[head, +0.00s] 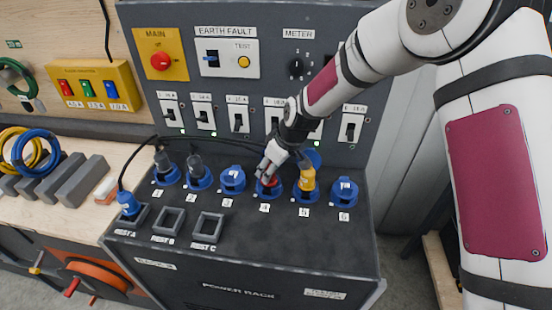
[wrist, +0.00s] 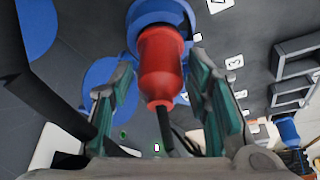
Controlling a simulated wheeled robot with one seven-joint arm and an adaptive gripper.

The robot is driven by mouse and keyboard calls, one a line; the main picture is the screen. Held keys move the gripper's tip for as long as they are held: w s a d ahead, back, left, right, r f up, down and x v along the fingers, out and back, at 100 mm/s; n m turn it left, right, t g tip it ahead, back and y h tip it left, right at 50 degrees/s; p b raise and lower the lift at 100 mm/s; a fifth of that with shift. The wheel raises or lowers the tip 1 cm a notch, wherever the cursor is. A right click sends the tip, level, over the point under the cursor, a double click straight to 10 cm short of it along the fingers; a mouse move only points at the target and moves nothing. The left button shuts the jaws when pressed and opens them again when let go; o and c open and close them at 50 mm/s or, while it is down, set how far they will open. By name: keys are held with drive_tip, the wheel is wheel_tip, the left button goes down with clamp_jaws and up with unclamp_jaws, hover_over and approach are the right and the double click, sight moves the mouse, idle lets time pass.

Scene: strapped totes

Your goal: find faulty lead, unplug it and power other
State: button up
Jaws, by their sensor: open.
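The power rack's deck (head: 330,245) has a row of blue sockets numbered 1 to 6. A red plug (wrist: 162,65) is in socket 4 (head: 266,188). My gripper (head: 270,168) is at that plug; in the wrist view its open fingers (wrist: 160,75) stand on either side of the red body. Whether they touch it I cannot tell. Dark grey plugs are in socket 1 (head: 162,161) and socket 2 (head: 195,167). A yellow plug (head: 307,179) is in socket 5. Sockets 3 (head: 232,178) and 6 (head: 344,190) show no plug. A blue plug (head: 128,203) sits in Rest A.
The rack panel has a red main knob (head: 160,61), an earth fault switch (head: 212,57), a meter knob (head: 296,67) and a row of breakers (head: 237,120). Rest B (head: 168,221) and Rest C (head: 207,227) are empty. A black cable (head: 135,166) arches over the left sockets.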

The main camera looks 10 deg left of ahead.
drive_tip(key=shift+x, duration=1.5)
drive_tip(key=c, duration=1)
drive_tip(key=shift+c, duration=0.2)
drive_tip(key=shift+n+g+y+b, duration=0.3)
drive_tip(key=shift+n+g+b, duration=0.5)
drive_tip(key=shift+n+b, duration=1.45)
drive_tip(key=shift+n+g+b, duration=0.9)
drive_tip(key=shift+n+b, duration=1.05)
drive_tip(key=shift+n, duration=0.3)
drive_tip(key=shift+r, duration=0.15)
drive_tip(key=shift+r, duration=0.35)
drive_tip(key=shift+r, duration=0.7)
